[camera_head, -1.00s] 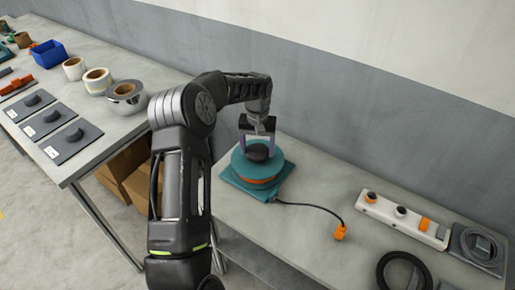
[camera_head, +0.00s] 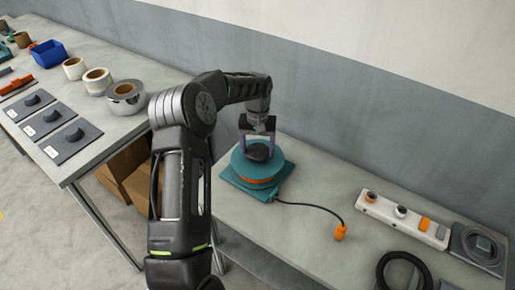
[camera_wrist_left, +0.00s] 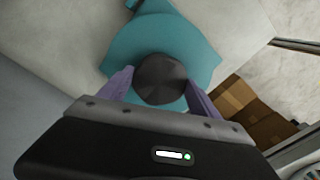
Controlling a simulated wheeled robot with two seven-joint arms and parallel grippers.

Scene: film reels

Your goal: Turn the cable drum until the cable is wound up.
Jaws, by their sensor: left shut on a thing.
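The teal cable drum (camera_head: 244,167) stands on a teal base (camera_head: 236,183) on the right-hand table, with an orange band of cable between its discs. A dark round knob (camera_head: 258,153) sits on its top. My left gripper (camera_head: 257,147) points down and is shut on the knob. In the left wrist view, its purple fingers (camera_wrist_left: 160,92) lie on both sides of the dark knob (camera_wrist_left: 160,78), above the teal drum (camera_wrist_left: 195,50). A black cable (camera_head: 316,206) runs out from the base to an orange plug (camera_head: 340,232) on the tabletop. My right gripper is not in view.
A white power strip (camera_head: 404,218), a grey plate with a coiled cable (camera_head: 480,247) and a black ring (camera_head: 385,268) lie at the right. The left table (camera_head: 110,147) holds tape rolls, a blue bin (camera_head: 49,53) and dark plates. Cardboard boxes (camera_head: 135,183) stand below.

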